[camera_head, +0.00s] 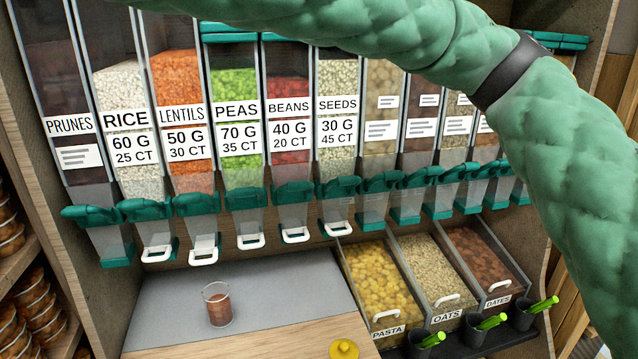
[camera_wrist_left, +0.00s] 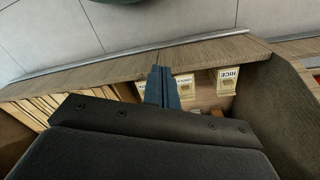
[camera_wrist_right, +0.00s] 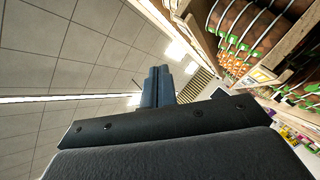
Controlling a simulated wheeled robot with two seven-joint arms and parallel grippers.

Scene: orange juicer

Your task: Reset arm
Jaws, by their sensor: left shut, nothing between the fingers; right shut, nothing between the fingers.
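A green quilted arm of mine (camera_head: 580,160) crosses the head view from the top middle to the right edge and hides part of the dispensers. No gripper shows in the head view. In the left wrist view my left gripper (camera_wrist_left: 162,85) has its fingers together with nothing between them, in front of a wooden shelf. In the right wrist view my right gripper (camera_wrist_right: 157,85) has its fingers together and empty, with floor or ceiling tiles and store shelves beyond.
A row of labelled dispensers, such as the lentils dispenser (camera_head: 178,90), spans the back. A small cup with reddish contents (camera_head: 218,306) stands on the grey counter (camera_head: 270,295). A pasta bin (camera_head: 378,282) and two other bins stand at right. A yellow knob (camera_head: 343,349) is in front.

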